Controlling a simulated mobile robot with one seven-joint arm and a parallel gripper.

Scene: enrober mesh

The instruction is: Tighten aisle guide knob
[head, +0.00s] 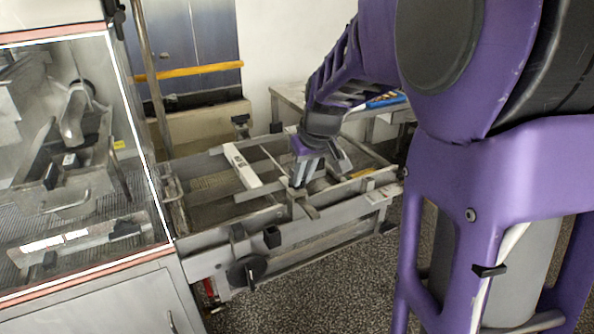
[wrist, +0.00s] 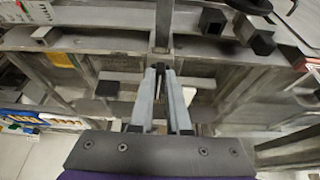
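My gripper (head: 298,186) points down over the metal guide frame (head: 262,214) beside the glazed machine. In the wrist view my gripper (wrist: 160,72) has its two grey fingertips close together, with a small dark piece, seemingly the guide knob (wrist: 160,66), between them at a rail. The fingers hide most of this knob. In the head view the fingertips meet a small bracket on the near rail, and the knob itself cannot be made out there.
Other black knobs (head: 272,237) sit on the frame's near side, with a round black handwheel (head: 246,271) below. The glazed machine (head: 90,160) stands at left. A table (head: 290,97) with a blue item stands behind. Speckled floor (head: 340,290) is clear in front.

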